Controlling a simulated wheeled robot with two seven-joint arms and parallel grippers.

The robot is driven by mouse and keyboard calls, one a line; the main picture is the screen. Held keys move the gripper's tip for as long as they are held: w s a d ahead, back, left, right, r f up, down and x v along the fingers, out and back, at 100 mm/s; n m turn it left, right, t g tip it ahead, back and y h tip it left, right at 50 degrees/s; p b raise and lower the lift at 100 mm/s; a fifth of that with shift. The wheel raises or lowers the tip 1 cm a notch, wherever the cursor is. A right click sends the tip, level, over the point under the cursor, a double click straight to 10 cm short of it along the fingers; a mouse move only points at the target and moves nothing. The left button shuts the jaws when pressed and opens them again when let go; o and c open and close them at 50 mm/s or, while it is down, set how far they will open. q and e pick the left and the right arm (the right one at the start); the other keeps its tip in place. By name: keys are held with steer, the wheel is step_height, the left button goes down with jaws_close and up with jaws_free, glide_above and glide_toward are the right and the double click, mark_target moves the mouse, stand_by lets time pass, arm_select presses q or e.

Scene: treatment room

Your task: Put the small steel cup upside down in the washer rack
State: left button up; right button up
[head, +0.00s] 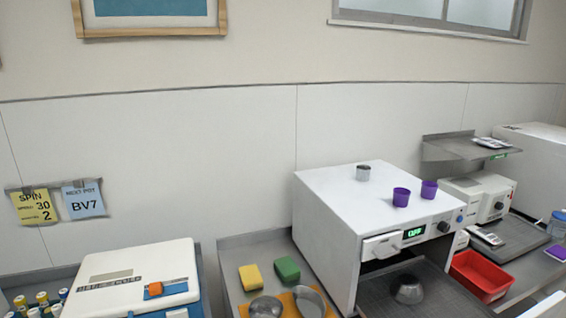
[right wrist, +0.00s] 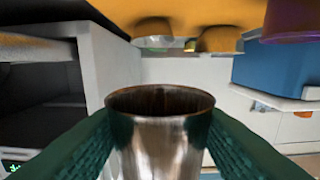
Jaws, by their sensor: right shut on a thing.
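My right gripper (right wrist: 160,130) is shut on a small steel cup (right wrist: 160,152) in the right wrist view, one green finger on each side. That view is upside down relative to the room, and the cup's open mouth faces its top edge, so the mouth points downward. A grey mesh rack (head: 440,295) extends from the open front of the white washer (head: 320,192) in the head view. A dark steel bowl (head: 407,290) sits on it, apparently mouth down. Neither gripper shows in the head view. My left gripper is out of sight.
A steel cup (head: 363,173) and purple cups (head: 401,197) stand on the washer's top. A red tray (head: 480,272) is right of the rack. Yellow and green sponges (head: 287,269) and steel bowls (head: 265,307) on an orange mat (head: 288,300) are left of the washer.

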steer(key=shift+f+b, duration=0.35)
steer(key=shift+b, duration=0.05)
steer(key=shift+f+b, duration=0.3)
steer(key=shift+f, duration=0.05)
steer(key=shift+f+b, duration=0.35)
steer(key=shift+f+b, duration=0.35)
steer(key=shift+f+b, duration=2.6)
steer(key=shift+f, duration=0.1)
steer(key=o, duration=0.8)
steer(key=shift+r, duration=0.1)
steer(key=shift+o, duration=0.2)
